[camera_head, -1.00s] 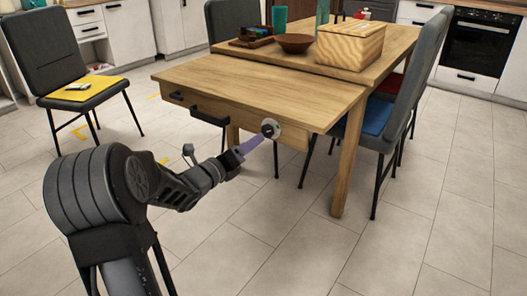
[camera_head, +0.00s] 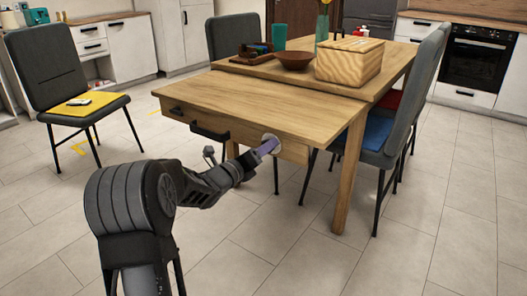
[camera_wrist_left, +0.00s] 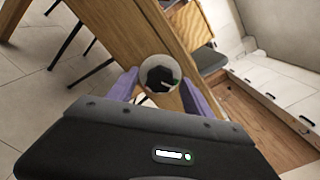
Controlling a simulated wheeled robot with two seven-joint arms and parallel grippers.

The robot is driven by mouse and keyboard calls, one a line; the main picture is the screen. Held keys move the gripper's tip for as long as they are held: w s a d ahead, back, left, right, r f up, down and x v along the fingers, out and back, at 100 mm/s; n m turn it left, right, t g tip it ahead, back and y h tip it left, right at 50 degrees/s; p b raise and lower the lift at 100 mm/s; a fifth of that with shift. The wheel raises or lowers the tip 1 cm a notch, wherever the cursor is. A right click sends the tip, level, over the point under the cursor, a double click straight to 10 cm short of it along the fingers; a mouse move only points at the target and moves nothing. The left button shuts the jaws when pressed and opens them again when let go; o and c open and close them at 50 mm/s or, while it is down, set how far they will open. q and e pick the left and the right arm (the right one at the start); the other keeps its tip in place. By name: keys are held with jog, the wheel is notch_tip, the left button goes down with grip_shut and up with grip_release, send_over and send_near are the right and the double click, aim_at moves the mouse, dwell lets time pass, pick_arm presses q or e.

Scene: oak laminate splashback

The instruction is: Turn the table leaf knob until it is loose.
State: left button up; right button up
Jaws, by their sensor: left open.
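The table leaf knob (camera_head: 270,137) is a round pale disc on the front apron of the wooden table leaf (camera_head: 270,105). In the left wrist view the knob (camera_wrist_left: 152,68) has a pale rim, a dark faceted centre and a small green mark. My left gripper (camera_head: 266,148) has purple fingers and reaches the knob from the front. In the wrist view the open fingers (camera_wrist_left: 160,92) stand on either side of the knob's lower part. I cannot tell whether they touch it. The fingers partly hide the knob in the head view. My right gripper is not in view.
A table leg (camera_head: 349,175) stands to the right. A grey chair with a yellow cushion (camera_head: 82,108) is at the left. A wooden box (camera_head: 345,62) stands on the table. The floor in front is clear.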

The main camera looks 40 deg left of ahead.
pick_arm(q)
jog(key=shift+w, duration=0.2)
grip_shut()
dwell(0.6)
